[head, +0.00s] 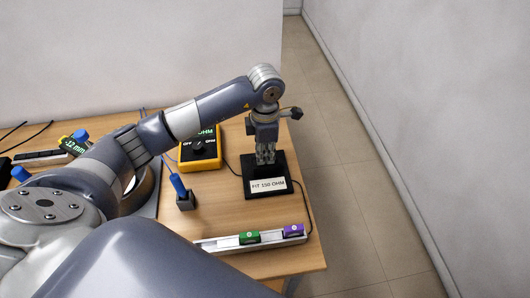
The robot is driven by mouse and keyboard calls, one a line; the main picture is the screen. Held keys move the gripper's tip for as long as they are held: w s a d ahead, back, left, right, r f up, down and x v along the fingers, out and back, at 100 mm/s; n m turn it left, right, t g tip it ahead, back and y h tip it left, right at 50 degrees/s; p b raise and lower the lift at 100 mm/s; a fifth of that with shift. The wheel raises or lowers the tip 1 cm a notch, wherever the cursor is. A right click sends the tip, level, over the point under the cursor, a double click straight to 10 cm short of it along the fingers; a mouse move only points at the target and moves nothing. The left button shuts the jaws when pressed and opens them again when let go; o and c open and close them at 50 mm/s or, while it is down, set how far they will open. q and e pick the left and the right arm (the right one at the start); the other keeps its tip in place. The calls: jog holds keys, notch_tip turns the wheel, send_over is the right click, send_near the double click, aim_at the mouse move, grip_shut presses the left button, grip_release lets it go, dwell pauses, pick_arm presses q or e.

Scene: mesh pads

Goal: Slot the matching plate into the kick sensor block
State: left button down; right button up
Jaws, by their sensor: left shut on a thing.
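A black block (254,185) stands near the table's right edge. Its white label (268,186) reads "FIT 150 OHM"; I take it for the kick sensor block. My left gripper (265,160) points down over the block, its fingers close together at the top of it. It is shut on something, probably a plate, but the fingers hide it. I cannot tell whether it is in the block. A green piece (250,238) and a purple piece (293,231) sit on a pale rail at the front right. My right gripper is not in view.
The pale rail (225,244) runs along the table's front right. A yellow multimeter (186,165) with cables lies left of the block. A blue-handled tool (178,186) stands in a small dark holder (186,202). Beyond the table's right edge is tiled floor.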

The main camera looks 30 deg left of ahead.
pick_arm(q)
jog(key=c, duration=1.6)
grip_release()
jog(key=shift+r, duration=0.1)
notch_tip(320, 180, up, 12)
jog(key=b, duration=0.2)
jog(key=shift+s+d, duration=0.1)
